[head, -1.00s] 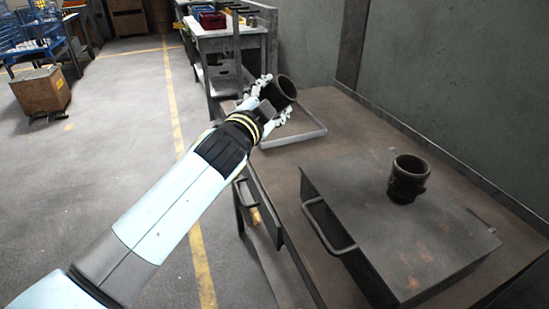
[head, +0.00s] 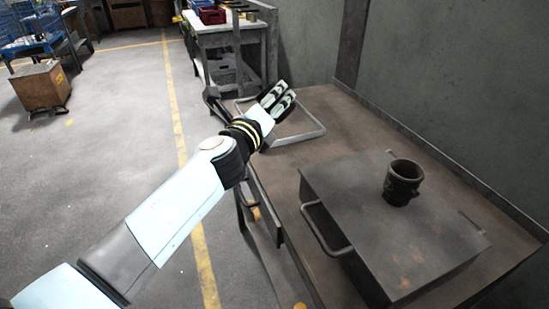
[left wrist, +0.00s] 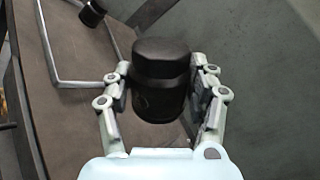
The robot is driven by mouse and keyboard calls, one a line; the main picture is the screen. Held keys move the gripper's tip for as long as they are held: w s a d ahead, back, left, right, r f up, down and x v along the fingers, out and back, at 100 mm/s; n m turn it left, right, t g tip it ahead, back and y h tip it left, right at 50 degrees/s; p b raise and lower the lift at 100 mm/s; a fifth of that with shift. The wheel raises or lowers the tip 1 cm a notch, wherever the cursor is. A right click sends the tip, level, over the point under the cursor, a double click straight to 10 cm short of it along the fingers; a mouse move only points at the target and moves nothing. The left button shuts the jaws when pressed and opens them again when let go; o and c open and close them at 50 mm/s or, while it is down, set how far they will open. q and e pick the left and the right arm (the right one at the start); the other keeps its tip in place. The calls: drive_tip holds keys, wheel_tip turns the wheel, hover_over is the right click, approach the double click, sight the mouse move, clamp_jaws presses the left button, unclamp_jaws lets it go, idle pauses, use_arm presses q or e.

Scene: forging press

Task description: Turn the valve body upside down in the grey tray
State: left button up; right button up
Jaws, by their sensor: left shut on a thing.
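My left gripper (head: 276,97) is above the back part of the table, over the grey tray (head: 312,134). In the left wrist view, the gripper (left wrist: 160,95) is shut on a dark, cylindrical valve body (left wrist: 160,85), with one finger on each side. In the head view the held body is hidden behind the gripper and wrist. I cannot tell whether it touches the tray. My right gripper is not in view.
A similar open-topped dark part (head: 402,182) stands upright on a flat metal box (head: 350,185) with a side handle. The wall is close on the right. A light rim (left wrist: 60,84) and a dark object (left wrist: 93,13) show in the wrist view.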

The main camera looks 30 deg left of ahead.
use_arm(q)
drive_tip(key=m, duration=0.5)
drive_tip(key=shift+r+m+p, duration=0.15)
drive_tip(key=shift+m+p, duration=0.15)
drive_tip(key=shift+p, duration=0.05)
drive_tip(key=m, duration=0.4)
drive_tip(key=shift+w, duration=0.1)
